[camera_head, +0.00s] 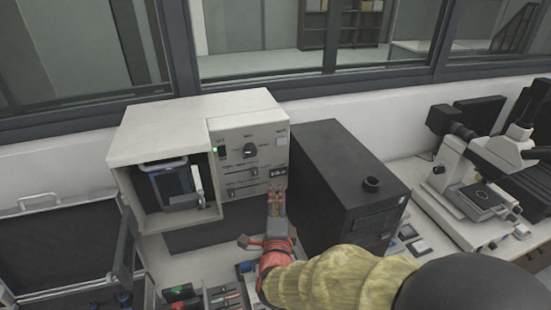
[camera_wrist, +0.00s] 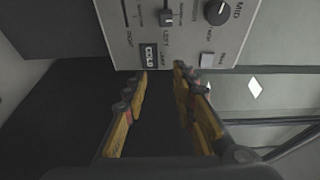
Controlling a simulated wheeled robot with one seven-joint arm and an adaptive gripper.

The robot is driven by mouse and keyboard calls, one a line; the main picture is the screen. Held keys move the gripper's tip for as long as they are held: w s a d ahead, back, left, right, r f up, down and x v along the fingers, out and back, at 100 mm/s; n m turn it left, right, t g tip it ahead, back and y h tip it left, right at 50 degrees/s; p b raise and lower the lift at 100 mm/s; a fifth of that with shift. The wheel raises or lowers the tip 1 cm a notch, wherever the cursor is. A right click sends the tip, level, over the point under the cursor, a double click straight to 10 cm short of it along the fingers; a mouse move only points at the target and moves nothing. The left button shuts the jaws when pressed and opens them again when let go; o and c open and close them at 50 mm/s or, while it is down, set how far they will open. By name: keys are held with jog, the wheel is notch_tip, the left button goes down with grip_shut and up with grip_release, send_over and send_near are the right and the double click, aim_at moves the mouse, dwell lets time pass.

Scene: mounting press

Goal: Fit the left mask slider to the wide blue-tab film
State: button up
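The mounting press (camera_head: 235,115) has a front panel with two horizontal slider slots. A slider knob (camera_wrist: 167,18), with a label that seems to read LEFT, shows in the wrist view, where the panel appears turned. My gripper (camera_head: 277,193) is in front of the panel's lower right. In the wrist view its fingers (camera_wrist: 160,75) are apart and empty, just short of the display (camera_wrist: 149,56) reading COLD. No finger touches the slider knob. I cannot pick out the wide blue-tab film; small blue pieces (camera_head: 243,268) lie near my arm, too small to identify.
A blue-framed part (camera_head: 175,185) stands in the press opening. A black box (camera_head: 345,170) stands close right of my gripper. A dial (camera_head: 249,150) sits above the sliders. A microscope (camera_head: 480,165) is at the right, and a dark open-lidded case (camera_head: 60,250) at the left.

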aim_at(266, 168)
jog(key=shift+w+d+r, duration=0.1)
jog(key=shift+w+d, duration=0.05)
jog(key=shift+w, duration=0.3)
jog(key=shift+c, duration=1.2)
jog(key=w, duration=0.8)
jog(key=shift+w+d, duration=0.25)
grip_shut()
jog(key=a, duration=0.3)
jog(key=shift+s+a, duration=0.2)
jog(key=shift+a, duration=0.2)
jog(key=shift+a, duration=0.1)
jog(key=a+b, duration=0.1)
jog(key=a, duration=0.1)
jog(key=s+a, duration=0.1)
jog(key=shift+a+b, duration=0.35)
